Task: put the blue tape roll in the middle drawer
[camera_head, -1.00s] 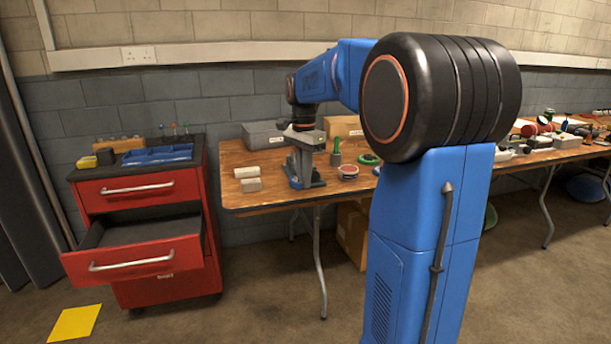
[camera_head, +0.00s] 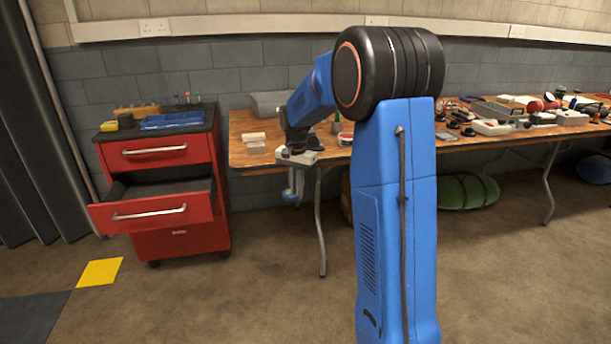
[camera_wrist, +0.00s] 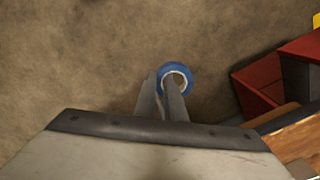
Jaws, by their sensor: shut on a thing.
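The blue tape roll (camera_wrist: 188,71) is at the fingertips of my gripper (camera_wrist: 161,88) in the wrist view, with bare floor beneath. My gripper is shut on one side of the roll. In the head view my gripper (camera_head: 294,184) hangs in front of the table's front edge, right of the red cabinet; the roll is small and hard to make out there. The middle drawer (camera_head: 152,212) is pulled open, its dark inside showing and looking empty. The drawer is left of my gripper, apart from it.
The wooden table (camera_head: 240,155) edge is close behind my gripper. The red cabinet's top drawer (camera_head: 155,151) is shut above the open one. A blue tray (camera_head: 173,120) sits on the cabinet. A yellow floor patch (camera_head: 100,271) lies in front; the floor between is clear.

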